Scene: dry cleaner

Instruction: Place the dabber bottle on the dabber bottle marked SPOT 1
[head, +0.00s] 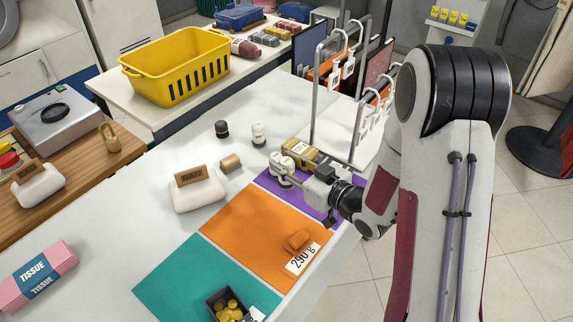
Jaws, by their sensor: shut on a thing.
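My gripper (282,174) is low over the purple mat (264,180) at the right of the white counter. It is shut on a small pale thing, apparently a dabber bottle, mostly hidden by the fingers. I cannot tell whether that thing touches the mat. A white bottle (258,134) with a small label stands upright behind and left of my gripper. A dark bottle with a pale band (222,129) stands further left. The labels are too small to read, so I cannot tell which is marked SPOT 1.
A yellow box (299,150) is close behind my gripper, beside a metal rack (317,100). A wooden-handled white block (197,190) and a small tan block (231,162) lie left. The orange mat (240,225) and teal mat (190,278) lie in front.

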